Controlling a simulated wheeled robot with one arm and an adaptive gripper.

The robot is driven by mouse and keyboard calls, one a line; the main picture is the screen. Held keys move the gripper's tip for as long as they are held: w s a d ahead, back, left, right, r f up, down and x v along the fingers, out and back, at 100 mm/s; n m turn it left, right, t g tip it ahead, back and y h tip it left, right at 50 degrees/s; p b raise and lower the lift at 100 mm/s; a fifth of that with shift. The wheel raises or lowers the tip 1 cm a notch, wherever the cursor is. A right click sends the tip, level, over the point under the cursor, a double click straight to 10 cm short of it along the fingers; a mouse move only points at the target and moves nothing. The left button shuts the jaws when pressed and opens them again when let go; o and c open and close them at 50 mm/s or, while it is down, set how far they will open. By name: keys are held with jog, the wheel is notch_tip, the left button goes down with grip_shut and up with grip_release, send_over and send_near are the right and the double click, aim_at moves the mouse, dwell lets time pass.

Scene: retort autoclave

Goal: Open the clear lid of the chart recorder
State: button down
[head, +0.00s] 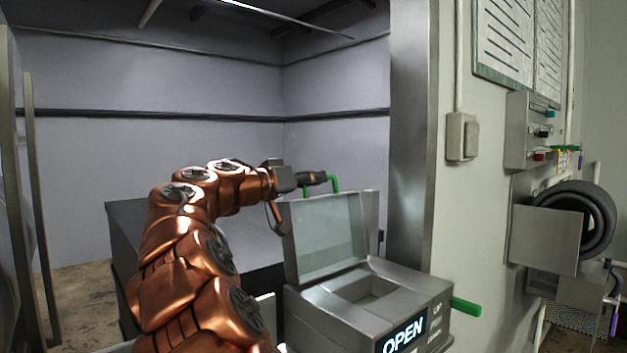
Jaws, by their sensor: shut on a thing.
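The chart recorder (310,312) is a grey metal box at the lower middle, with a recessed opening in its top and an "OPEN" label on its front. Its clear lid (328,238) is a glassy pane in a grey frame, standing raised and nearly upright at the back of the box. A green handle (334,184) shows at the lid's top edge. My gripper (322,180) is at this top edge, shut on the green handle. The fingertips are small and partly hidden.
A second green handle (466,306) sticks out from the recorder's right side. A dark box-like bench (130,240) stands behind my arm. At right, a wall carries a switch (462,137), a control box (533,130) and a black coiled hose (590,222). The air above the lid is clear.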

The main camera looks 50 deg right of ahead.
jog(key=shift+s, duration=0.1)
dwell(0.3)
jog(key=shift+s+f+b, duration=0.15)
jog(key=shift+s+b, duration=0.15)
jog(key=shift+b, duration=0.65)
jog(key=s+b, duration=0.1)
jog(key=s+m+b, duration=0.1)
jog(key=b, duration=0.1)
jog(key=s+r+m+b, duration=0.1)
jog(key=b, duration=0.1)
jog(key=shift+s+a, duration=0.25)
jog(key=shift+s, duration=0.05)
jog(key=c, duration=1.2)
grip_release()
jog(key=shift+a, duration=0.1)
